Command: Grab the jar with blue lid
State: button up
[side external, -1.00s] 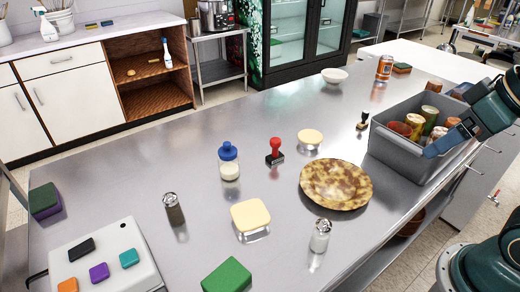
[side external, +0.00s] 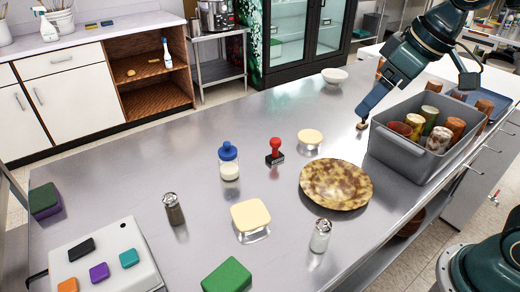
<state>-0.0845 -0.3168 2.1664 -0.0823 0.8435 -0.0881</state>
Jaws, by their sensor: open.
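The jar with the blue lid (side external: 229,166) stands upright near the middle of the steel counter. It is clear, with pale contents low inside. My gripper (side external: 366,108) is at the counter's right part, pointing down and left, well apart from the jar. It is open, with nothing seen between its fingers. Its tips are over or beside a small dark stamp (side external: 362,125), which they mostly hide; I cannot tell whether they touch.
A red-handled stamp (side external: 275,151) stands just right of the jar. A yellow-lidded container (side external: 250,215), a brown plate (side external: 335,185) and two shakers, dark (side external: 174,210) and white (side external: 320,236), are nearby. A grey bin (side external: 397,150) with several cups is at right.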

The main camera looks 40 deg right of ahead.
jog(key=w+a+f+n+y, duration=0.1)
jog(key=w+a, duration=0.2)
jog(key=w, duration=0.3)
jog(key=w+a+f+n, duration=0.2)
jog(key=w+a, duration=0.1)
jog(key=w, duration=0.3)
jog(key=n+g, duration=0.2)
send_near(228, 150)
jog(key=shift+t+y, duration=0.3)
jog(key=shift+y, duration=0.2)
jog(key=shift+s+d+f+x, duration=0.1)
jog(key=shift+d+x, duration=0.1)
jog(key=shift+x, duration=0.85)
jog(key=shift+s+d+f+x, duration=0.1)
jog(key=shift+d+x, duration=0.05)
jog(key=shift+x, duration=0.9)
jog(key=shift+s+d+f+x, duration=0.1)
jog(key=shift+d+x, duration=0.1)
jog(key=shift+x, duration=0.8)
jog(key=shift+w, duration=0.1)
jog(key=shift+x, duration=2.6)
jog(key=shift+d, duration=0.15)
jog(key=shift+r, duration=0.1)
jog(key=c, duration=1.3)
